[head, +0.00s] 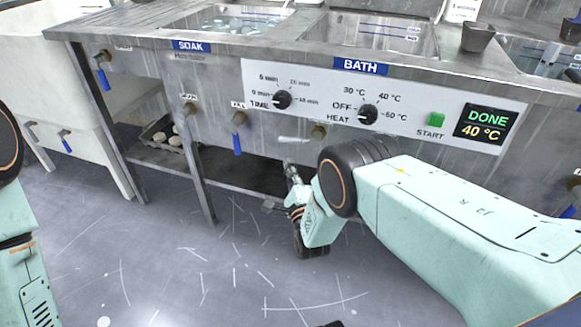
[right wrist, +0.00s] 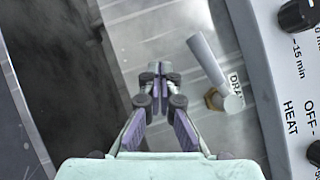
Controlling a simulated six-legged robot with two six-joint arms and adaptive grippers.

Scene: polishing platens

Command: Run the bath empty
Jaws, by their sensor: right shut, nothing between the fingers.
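The bath (head: 425,40) is the sunken steel basin above the blue BATH label (head: 360,67); I cannot tell its water level. Under its control panel, a brass drain valve (head: 319,131) has a pale grey lever (head: 293,139) lying about level, pointing left. In the right wrist view, the lever (right wrist: 207,60), brass fitting (right wrist: 213,98) and part of a DRAIN label (right wrist: 236,84) show right of the fingers. My right gripper (head: 290,168) is shut and empty, just below the lever and apart from it. My left gripper is out of view.
The panel (head: 255,76) has TIME (head: 282,99) and HEAT (head: 368,115) knobs, a green START button (head: 437,119) and a display (head: 484,124) reading DONE, 40 °C. A neighbouring valve has a hanging blue lever (head: 237,143).

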